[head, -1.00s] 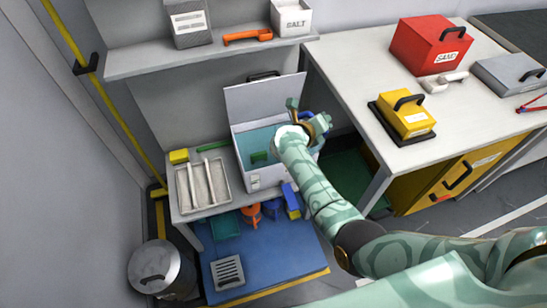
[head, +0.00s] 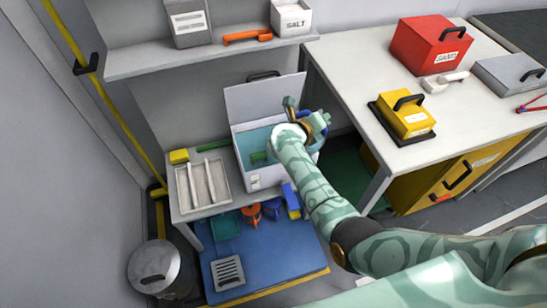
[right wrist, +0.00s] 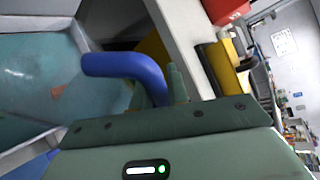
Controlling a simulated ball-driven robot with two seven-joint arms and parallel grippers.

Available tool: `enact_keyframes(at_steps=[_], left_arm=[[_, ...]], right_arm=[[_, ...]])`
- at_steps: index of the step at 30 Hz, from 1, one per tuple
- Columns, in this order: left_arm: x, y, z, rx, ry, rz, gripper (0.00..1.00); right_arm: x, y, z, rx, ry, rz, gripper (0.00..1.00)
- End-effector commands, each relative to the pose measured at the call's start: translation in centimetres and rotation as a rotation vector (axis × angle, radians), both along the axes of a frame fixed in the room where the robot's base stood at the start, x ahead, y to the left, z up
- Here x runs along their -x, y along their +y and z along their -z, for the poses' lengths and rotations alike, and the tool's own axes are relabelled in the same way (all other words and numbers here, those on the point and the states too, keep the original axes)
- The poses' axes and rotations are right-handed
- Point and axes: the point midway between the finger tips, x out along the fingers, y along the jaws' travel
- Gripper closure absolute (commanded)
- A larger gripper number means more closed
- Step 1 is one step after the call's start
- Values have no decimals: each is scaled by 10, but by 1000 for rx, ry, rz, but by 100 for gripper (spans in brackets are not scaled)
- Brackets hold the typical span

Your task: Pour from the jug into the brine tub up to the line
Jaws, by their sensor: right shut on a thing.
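The open white tub (head: 243,176) stands on the low bench with its lid raised, and teal liquid (head: 258,137) shows inside. A green object shows within it. My right gripper (head: 304,112) is over the tub's right side, its fingers partly hidden by my wrist. It is shut on a blue handle, seemingly the jug's (head: 320,121). In the right wrist view the curved blue handle (right wrist: 125,67) runs to my fingers (right wrist: 162,86), beside the tub's liquid (right wrist: 45,85). The rest of the jug is hidden, and I see no pouring stream. My left gripper is out of view.
A tray (head: 221,204) lies left of the tub, with a yellow block (head: 179,156) behind it. A shelf (head: 150,62) hangs above. A higher table (head: 355,70) at the right holds a yellow box (head: 407,116) and a red box (head: 425,45). A blue mat is below.

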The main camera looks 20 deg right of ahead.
Motion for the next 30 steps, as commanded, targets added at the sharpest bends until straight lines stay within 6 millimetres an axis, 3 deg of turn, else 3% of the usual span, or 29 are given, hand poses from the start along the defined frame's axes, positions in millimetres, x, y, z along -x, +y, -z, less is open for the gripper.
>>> enact_keyframes(at_steps=[30], left_arm=[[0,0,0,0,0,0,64]], right_arm=[[-4,3,-8,40,28,-1,100]])
